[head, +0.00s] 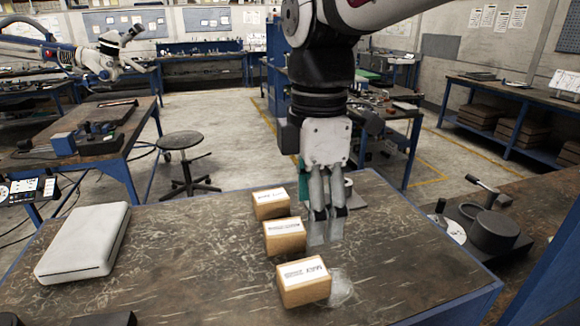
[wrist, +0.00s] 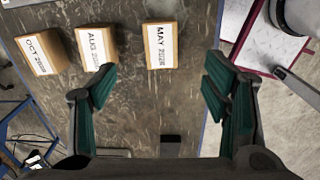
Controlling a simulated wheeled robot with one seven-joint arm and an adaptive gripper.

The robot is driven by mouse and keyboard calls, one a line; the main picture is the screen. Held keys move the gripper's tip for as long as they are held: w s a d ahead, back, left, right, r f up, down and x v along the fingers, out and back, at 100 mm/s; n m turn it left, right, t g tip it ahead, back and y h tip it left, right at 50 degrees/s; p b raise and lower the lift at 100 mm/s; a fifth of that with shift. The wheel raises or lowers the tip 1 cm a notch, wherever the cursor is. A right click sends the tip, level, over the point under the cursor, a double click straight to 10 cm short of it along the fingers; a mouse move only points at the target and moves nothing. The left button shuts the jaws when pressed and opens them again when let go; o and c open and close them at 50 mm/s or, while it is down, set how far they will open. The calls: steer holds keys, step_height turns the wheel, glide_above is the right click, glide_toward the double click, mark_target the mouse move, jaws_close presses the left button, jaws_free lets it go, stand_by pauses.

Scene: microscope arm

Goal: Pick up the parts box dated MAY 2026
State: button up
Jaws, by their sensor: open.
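The box labelled MAY 2026 (wrist: 160,45) is a small wooden-brown box with a white label, rightmost of a row of three in the wrist view. In the head view the nearest box, with a label that seems to read MAY (head: 303,281), stands on the table front. My gripper (head: 328,213) points down above the table, to the right of the row and farther back than the nearest box. In the wrist view my gripper (wrist: 160,84) is open and empty. The MAY box lies beyond the fingertips, sideways between them, and apart from them.
The AUG box (wrist: 95,47) is beside the left finger, which overlaps its edge in the wrist view. The OCT box (wrist: 43,53) is farther left. A white flat case (head: 83,243) lies at the table's left. Bare tabletop (head: 400,262) extends right of the boxes.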

glide_above(304, 272)
steer(key=shift+n, duration=0.4)
steer(key=f, duration=0.8)
steer(key=shift+w+d+f, duration=0.1)
steer(key=shift+w+f, duration=0.05)
steer(key=shift+w, duration=0.1)
steer(key=shift+s+f, duration=0.2)
steer(key=shift+f, duration=2.55)
steer(key=c, duration=1.6)
steer(key=shift+o, duration=0.2)
steer(key=shift+r, duration=0.15)
